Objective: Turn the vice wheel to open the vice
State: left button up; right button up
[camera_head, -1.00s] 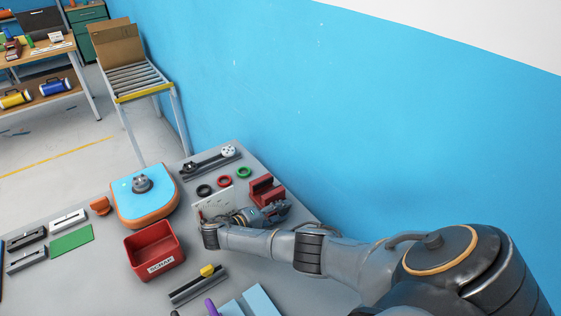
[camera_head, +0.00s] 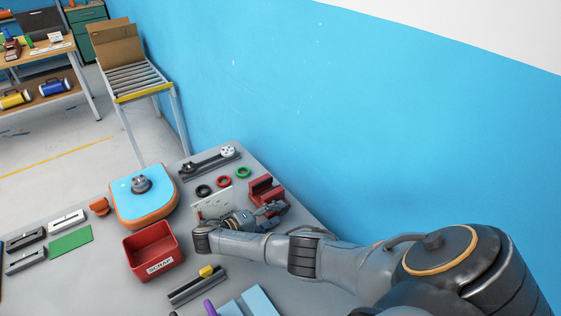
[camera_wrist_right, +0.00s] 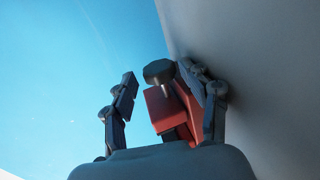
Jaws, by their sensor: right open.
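The red vice (camera_head: 265,188) stands on the grey workbench near its wall-side edge. In the right wrist view the red vice body (camera_wrist_right: 165,110) shows between my fingers, with its dark round wheel (camera_wrist_right: 159,71) at its near top end. My right gripper (camera_head: 272,210) is at the front of the vice. In the wrist view my right gripper (camera_wrist_right: 170,90) is open, one finger on each side of the wheel, with a gap at the left finger. Whether the right finger touches the wheel is unclear. My left gripper is not in view.
A white panel (camera_head: 213,204) stands left of my right gripper. Black, red and green rings (camera_head: 224,181) lie behind it. The blue wall (camera_head: 380,150) is close on the right.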

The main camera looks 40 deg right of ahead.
jog(key=v, duration=0.5)
jog(key=shift+a+r, duration=0.25)
jog(key=shift+w, duration=0.1)
